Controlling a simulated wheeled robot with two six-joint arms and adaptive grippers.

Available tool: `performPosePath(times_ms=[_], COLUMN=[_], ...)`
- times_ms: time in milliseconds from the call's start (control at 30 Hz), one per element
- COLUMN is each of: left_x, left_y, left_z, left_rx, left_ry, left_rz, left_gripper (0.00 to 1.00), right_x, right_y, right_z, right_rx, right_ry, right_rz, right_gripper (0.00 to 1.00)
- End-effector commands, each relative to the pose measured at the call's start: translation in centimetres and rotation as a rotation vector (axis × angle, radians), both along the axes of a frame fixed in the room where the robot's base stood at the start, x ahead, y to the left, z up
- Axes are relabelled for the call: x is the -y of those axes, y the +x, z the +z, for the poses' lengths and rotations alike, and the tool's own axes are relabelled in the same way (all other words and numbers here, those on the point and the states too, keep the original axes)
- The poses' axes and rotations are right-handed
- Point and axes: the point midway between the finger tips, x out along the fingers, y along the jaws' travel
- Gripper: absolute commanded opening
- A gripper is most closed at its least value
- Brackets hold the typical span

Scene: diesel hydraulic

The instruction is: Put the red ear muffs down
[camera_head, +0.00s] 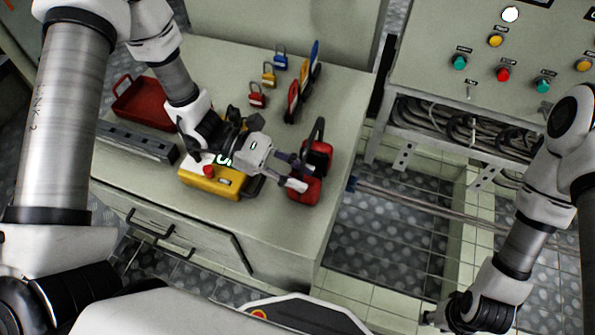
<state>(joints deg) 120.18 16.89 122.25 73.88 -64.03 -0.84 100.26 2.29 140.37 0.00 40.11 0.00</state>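The red ear muffs (319,152), with red cups and a black headband pointing up, are at the right edge of the grey cabinet top (225,70). My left gripper (303,176) reaches them from the left. Its two fingers are apart and their tips overlap the ear muffs. I cannot tell whether the fingers press on a cup or whether the ear muffs rest fully on the surface. My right gripper (432,318) is low at the bottom right, far from the ear muffs; only a small part shows and its fingers are unclear.
A yellow box with a red button (212,187) sits under my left wrist. A red tray (147,105), a grey metal bar (135,141), small padlocks (269,75) and upright coloured discs (303,80) stand around. A control panel (480,70) is at right.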

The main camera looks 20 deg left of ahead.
Motion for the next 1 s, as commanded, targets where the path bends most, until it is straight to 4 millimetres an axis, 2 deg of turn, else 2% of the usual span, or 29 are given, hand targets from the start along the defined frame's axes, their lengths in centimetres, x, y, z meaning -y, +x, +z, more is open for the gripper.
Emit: performPosePath(times_ms=[300,367,467,700,800,1000], left_x=[0.0,-0.5,-2.1,-8.1,-10.0,-11.5], left_y=[0.0,0.1,0.3,0.4,0.5,0.4], left_z=[0.5,0.7,1.4,3.4,3.8,3.9], left_rx=[0.001,0.001,0.003,0.006,0.004,0.001], left_ry=[0.0,-0.002,-0.004,-0.004,-0.003,0.0], left_rz=[0.0,0.004,0.006,0.006,0.005,0.001], left_gripper=[0.34,0.34,0.34,0.34,0.34,0.34], right_x=[0.0,0.0,0.0,0.0,0.0,0.0], right_y=[0.0,0.0,0.0,0.0,0.0,0.0], right_z=[0.4,0.5,1.1,3.2,3.7,3.9], right_rx=[0.0,0.0,0.0,0.0,0.0,0.0], right_ry=[0.0,0.0,0.0,0.0,0.0,0.0], right_rz=[0.0,0.0,0.0,0.0,0.0,0.0], right_gripper=[0.4,0.4,0.4,0.4,0.4,0.4])
